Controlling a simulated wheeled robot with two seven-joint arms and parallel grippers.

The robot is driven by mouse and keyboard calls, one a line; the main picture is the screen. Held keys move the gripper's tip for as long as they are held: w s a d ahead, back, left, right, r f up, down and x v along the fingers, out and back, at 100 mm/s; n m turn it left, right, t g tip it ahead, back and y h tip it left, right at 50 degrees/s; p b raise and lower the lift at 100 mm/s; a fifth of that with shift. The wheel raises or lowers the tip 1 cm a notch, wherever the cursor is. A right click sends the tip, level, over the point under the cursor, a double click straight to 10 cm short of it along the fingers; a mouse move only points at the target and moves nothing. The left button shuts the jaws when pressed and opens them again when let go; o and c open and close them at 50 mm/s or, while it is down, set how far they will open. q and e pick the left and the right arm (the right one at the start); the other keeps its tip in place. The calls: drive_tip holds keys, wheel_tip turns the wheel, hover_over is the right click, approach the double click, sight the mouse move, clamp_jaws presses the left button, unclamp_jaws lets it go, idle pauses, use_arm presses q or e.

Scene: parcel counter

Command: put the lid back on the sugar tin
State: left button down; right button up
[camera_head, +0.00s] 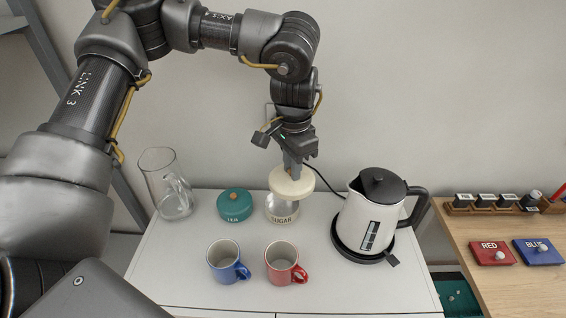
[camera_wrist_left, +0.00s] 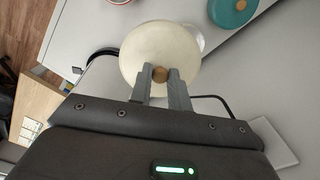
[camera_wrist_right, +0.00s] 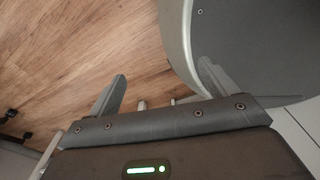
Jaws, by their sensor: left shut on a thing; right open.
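The sugar tin (camera_head: 281,213) is a clear jar labelled SUGAR on the white counter. The cream lid (camera_head: 291,183) is at the tin's top, a little to its right and seemingly tilted; I cannot tell whether it touches the rim. My left gripper (camera_head: 292,171) is shut on the lid's wooden knob. In the left wrist view the two fingers (camera_wrist_left: 160,82) pinch the knob, and the lid (camera_wrist_left: 160,50) hides most of the tin. My right gripper (camera_wrist_right: 160,85) is open and empty above the wooden floor, out of the head view.
A kettle (camera_head: 371,215) stands at right. Blue (camera_head: 226,262) and red (camera_head: 283,264) mugs stand in front. A wooden table (camera_head: 520,285) is far right.

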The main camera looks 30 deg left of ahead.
use_arm(q)
drive_tip(key=w+m+p, duration=0.2)
drive_tip(key=m+p, duration=0.1)
drive_tip(key=w+f+m+p, duration=0.1)
drive_tip(key=w+m+p, duration=0.2)
drive_tip(key=p, duration=0.1)
drive_tip(key=shift+w+d, duration=0.1)
drive_tip(key=shift+w, duration=0.1)
use_arm(e)
drive_tip(key=shift+o, duration=1.4)
wheel_tip(320, 180, up, 9)
drive_tip(key=w, duration=0.2)
drive_tip(key=shift+w+f, duration=0.2)
use_arm(q)
drive_tip(key=a+f+m+p, duration=0.5)
drive_tip(key=f+m+p, duration=0.2)
drive_tip(key=m+p, duration=0.2)
drive_tip(key=shift+a+f+m, duration=0.25)
drive_tip(key=shift+f+m, duration=0.05)
use_arm(e)
wheel_tip(320, 180, up, 9)
drive_tip(key=shift+s, duration=0.4)
use_arm(q)
drive_tip(key=shift+s+f, duration=0.1)
drive_tip(key=shift+f, duration=0.1)
use_arm(e)
drive_tip(key=shift+f, duration=0.25)
